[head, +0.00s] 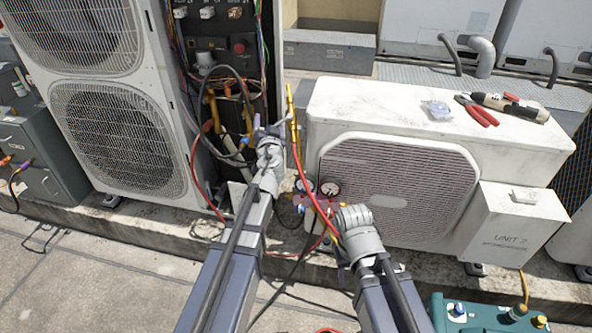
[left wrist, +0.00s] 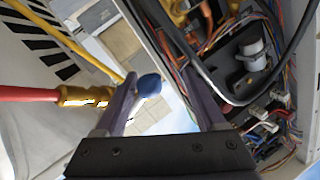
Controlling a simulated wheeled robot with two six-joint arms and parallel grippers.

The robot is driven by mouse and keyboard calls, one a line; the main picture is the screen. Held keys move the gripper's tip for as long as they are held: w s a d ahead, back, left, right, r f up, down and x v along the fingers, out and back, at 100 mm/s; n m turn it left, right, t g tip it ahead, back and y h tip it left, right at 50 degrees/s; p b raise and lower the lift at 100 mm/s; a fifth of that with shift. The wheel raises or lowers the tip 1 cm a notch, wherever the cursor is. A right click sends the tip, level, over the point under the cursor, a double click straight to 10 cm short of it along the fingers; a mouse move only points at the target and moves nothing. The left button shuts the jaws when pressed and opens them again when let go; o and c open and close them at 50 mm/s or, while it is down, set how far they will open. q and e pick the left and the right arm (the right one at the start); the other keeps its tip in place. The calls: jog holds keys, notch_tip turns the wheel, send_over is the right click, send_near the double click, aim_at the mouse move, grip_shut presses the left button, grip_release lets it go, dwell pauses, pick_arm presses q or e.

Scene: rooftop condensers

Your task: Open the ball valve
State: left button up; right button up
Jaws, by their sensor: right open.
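In the left wrist view a brass fitting (left wrist: 85,96) on a red hose (left wrist: 25,94) lies left of my left gripper (left wrist: 160,78). A blue rounded handle or cap (left wrist: 149,86) shows between the gripper's fingers, nearer the left finger. It seems to belong to the ball valve; contact cannot be told. The fingers are apart. In the head view my left gripper (head: 268,128) is in front of the open service bay, beside an upright yellow-brass piece (head: 291,108) with a red hose. My right gripper (head: 352,222) is low, before the smaller condenser; its fingers are mostly hidden.
A tall condenser (head: 115,120) stands left of the wired bay (head: 222,35). Pressure gauges (head: 329,189) and loose hoses hang between the grippers. Red-handled pliers (head: 478,110) and another tool (head: 510,106) lie on the smaller condenser (head: 365,105). A teal case (head: 480,318) is at bottom right.

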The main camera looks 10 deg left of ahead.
pick_arm(q)
jog(key=s+r+n+g+y+p, duration=0.2)
jog(key=s+r+g+p, duration=0.4)
jog(key=s+p, duration=0.8)
jog(key=s+d+r+m+g+h+p, duration=0.1)
jog(key=s+d+g+h+p, duration=0.1)
jog(key=s+d+g+p, duration=0.2)
jog(key=s+d+r+m+g+h+p, duration=0.1)
jog(key=s+d+g+p, duration=0.4)
jog(key=s+d+p, duration=0.5)
jog(key=shift+s+r+m+h+p, duration=0.3)
jog(key=shift+s+r+h+p, duration=0.55)
jog(key=shift+h+p, duration=0.25)
